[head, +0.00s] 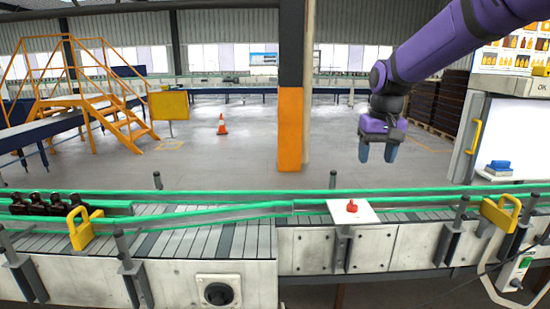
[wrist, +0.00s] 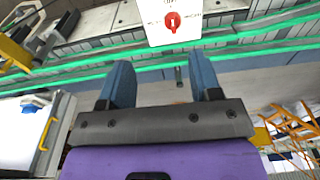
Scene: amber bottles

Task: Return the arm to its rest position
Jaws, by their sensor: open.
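My gripper (head: 378,153) hangs from my purple arm at the upper right of the head view. It is in the air above the far side of the conveyor, with its blue fingers pointing down. In the wrist view the two fingers of my gripper (wrist: 161,85) stand apart with nothing between them.
A white plate with a red knob (head: 351,207) sits at the conveyor's near side, below my gripper. Yellow brackets (head: 84,228) stand along the rails. A white cabinet (head: 505,130) is on the right. Open floor, an orange cone (head: 222,124) and yellow stairs (head: 110,122) lie beyond.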

